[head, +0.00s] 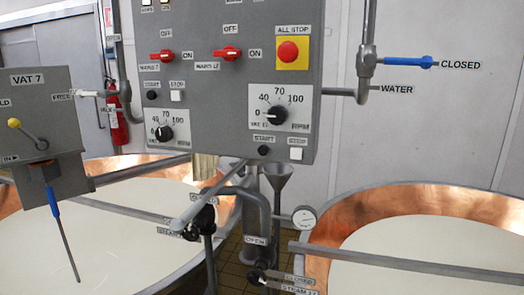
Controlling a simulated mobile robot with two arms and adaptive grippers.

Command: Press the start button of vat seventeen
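A grey control panel (222,80) fills the upper middle of the head view. It has two black START buttons: one at the left (152,96) and one at the lower right (263,151) under a START label. A white STOP button stands right of each, one at the left (177,95) and one at the lower right (296,154). Small labels by the RPM dials, at the left (165,133) and right (278,115), are too blurred to read the vat numbers surely. The number seventeen is not clearly legible anywhere. Neither of my grippers is in view.
Red switches (161,56) (227,54) and a red ALL STOP button (288,51) are on the panel. A grey VAT 7 box (42,130) stands left. Copper vats (130,165) (420,205) with white liquid flank the pipes and valves below. A blue-handled water valve (404,62) is right.

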